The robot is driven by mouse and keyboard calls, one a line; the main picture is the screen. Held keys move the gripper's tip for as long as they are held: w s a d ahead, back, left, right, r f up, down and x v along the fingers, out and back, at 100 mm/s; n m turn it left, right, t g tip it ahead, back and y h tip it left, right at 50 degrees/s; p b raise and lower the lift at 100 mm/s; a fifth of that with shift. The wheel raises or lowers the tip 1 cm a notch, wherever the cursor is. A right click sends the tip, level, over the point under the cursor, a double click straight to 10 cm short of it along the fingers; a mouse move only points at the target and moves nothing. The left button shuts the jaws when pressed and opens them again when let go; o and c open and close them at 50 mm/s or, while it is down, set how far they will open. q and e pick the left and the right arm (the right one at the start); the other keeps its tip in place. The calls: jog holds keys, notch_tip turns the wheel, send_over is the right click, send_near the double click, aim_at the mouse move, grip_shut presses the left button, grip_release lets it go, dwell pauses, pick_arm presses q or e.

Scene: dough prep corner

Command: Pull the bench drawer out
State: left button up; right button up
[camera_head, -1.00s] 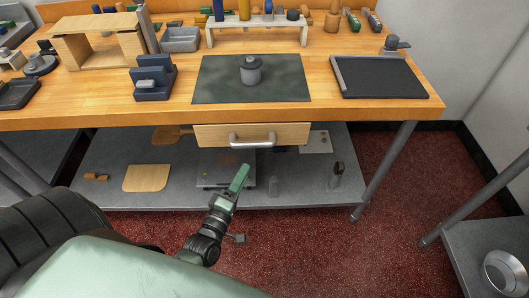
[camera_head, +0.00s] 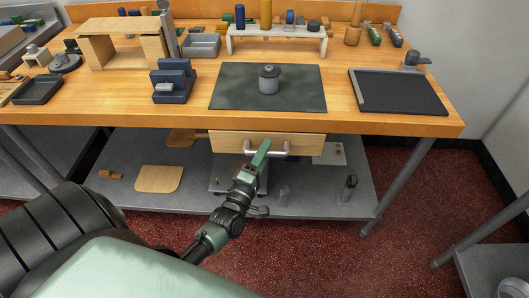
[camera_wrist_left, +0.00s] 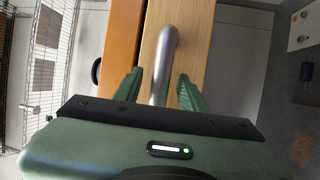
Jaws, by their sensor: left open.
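The bench drawer (camera_head: 311,145) has a pale wooden front under the bench top, with a metal bar handle (camera_head: 284,149). The drawer front looks close to flush below the bench's front edge. My left gripper (camera_head: 262,154) is at the handle in the head view and hides its middle. In the left wrist view the handle (camera_wrist_left: 162,70) runs between the two green fingers of the open gripper (camera_wrist_left: 158,90), with a gap on each side. The drawer front (camera_wrist_left: 192,45) lies beyond the fingertips. My right gripper is in neither view.
The wooden bench (camera_head: 400,123) carries a dark mat (camera_head: 230,92) with a grey lidded pot (camera_head: 268,82), and a black tray (camera_head: 400,92). A grey lower shelf (camera_head: 310,190) holds a wooden board (camera_head: 158,178). Red floor in front is clear.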

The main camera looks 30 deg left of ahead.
pick_arm(q)
grip_shut()
dwell(1.3)
